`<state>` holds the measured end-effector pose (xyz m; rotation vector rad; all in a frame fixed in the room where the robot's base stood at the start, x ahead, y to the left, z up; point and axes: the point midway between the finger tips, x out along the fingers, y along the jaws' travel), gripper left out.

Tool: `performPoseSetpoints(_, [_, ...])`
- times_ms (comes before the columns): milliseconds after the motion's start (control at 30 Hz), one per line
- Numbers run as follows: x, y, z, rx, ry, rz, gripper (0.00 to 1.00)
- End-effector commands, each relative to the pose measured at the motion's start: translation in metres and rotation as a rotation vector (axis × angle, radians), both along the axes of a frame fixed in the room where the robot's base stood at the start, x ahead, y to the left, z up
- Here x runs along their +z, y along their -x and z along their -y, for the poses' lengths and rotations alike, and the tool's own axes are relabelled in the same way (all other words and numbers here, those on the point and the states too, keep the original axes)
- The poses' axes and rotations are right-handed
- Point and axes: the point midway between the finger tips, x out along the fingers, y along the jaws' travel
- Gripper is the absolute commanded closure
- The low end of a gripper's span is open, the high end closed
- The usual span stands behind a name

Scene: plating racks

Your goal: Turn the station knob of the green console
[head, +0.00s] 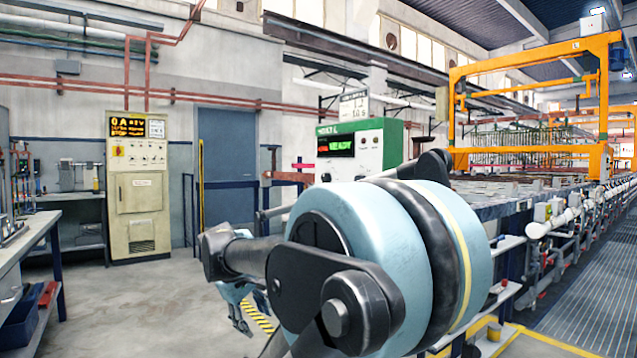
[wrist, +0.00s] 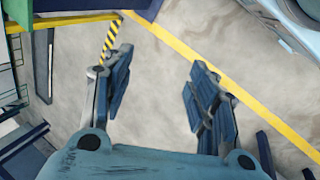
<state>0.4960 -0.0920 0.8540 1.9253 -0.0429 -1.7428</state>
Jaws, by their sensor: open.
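The green console (head: 393,145) stands beyond my arm in the head view, with a green housing, a pale front and a lit display (head: 336,145). Small controls show on its front right of the display, but I cannot tell which is the station knob. My arm hides the console's lower part. My gripper (wrist: 160,68) is open and empty in the wrist view, its two blue fingers well apart over bare floor. It hangs low in the head view, left of and below the console's visible face, apart from it. A green edge shows at the wrist view's top left; I cannot tell what it is.
A beige cabinet (head: 138,205) with an amber display stands by the back wall, left of a blue door (head: 226,160). A workbench (head: 30,240) is at the left. Tank rails and an orange gantry (head: 533,57) fill the right. Floor at centre left is clear.

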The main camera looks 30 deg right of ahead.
Motion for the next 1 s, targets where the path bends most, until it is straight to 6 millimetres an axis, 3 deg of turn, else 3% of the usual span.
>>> performPoseSetpoints(200, [0.083,-0.059,0.067,0.189,0.326,-0.149,0.47])
performPoseSetpoints(500, [0.202,-0.142,0.140,0.385,0.742,-0.460,0.47])
performPoseSetpoints(800, [0.306,-0.220,0.181,0.480,1.057,-0.830,0.47])
performPoseSetpoints(1000, [0.339,-0.245,0.189,0.494,1.147,-0.972,0.47])
